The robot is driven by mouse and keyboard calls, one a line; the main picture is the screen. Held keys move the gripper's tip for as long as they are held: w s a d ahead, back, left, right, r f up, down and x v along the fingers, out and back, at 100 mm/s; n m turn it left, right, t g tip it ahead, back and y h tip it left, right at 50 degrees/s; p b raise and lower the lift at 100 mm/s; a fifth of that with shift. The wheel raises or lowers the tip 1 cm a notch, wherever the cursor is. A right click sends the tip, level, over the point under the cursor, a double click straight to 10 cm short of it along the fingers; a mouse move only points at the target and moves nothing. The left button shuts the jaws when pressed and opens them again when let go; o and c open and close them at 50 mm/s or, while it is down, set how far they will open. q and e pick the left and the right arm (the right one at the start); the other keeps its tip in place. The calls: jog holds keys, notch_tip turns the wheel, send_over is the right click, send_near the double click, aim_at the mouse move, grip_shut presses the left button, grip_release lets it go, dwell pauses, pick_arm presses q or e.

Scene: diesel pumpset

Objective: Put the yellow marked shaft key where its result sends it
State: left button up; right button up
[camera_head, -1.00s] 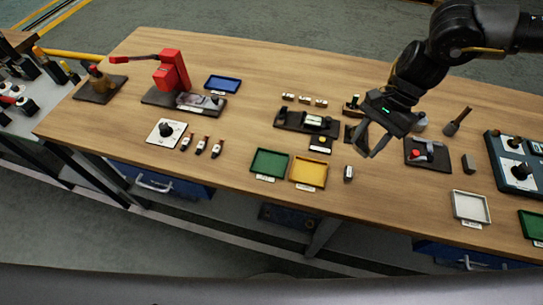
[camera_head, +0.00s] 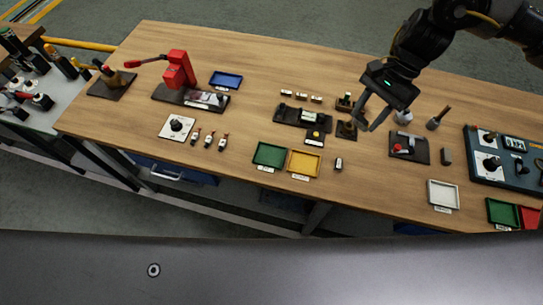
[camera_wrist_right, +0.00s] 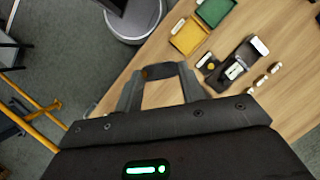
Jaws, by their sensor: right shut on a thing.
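My right gripper (camera_head: 368,116) hangs over the back half of the workbench, right of the black fixture. It also shows in the right wrist view (camera_wrist_right: 163,72), its fingers shut on a dark bar-like piece (camera_wrist_right: 160,71) lying across the tips. No yellow mark is visible on this piece, so I cannot tell whether it is the marked key. A black block with a yellow spot (camera_head: 314,137) sits in front of the black fixture (camera_head: 290,116), which carries a pale metal part. A green tray (camera_head: 269,154) and a yellow tray (camera_head: 304,162) stand side by side near the front edge. My left gripper is out of view.
A small grey piece (camera_head: 338,163) stands right of the yellow tray. A white tray (camera_head: 443,195), another green tray (camera_head: 502,212) and a red tray (camera_head: 530,218) line the front right. A blue tray (camera_head: 226,80) and red press (camera_head: 179,72) stand at left.

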notch_tip(320, 180, down, 12)
jog(key=b, duration=1.2)
jog(key=shift+f, duration=0.2)
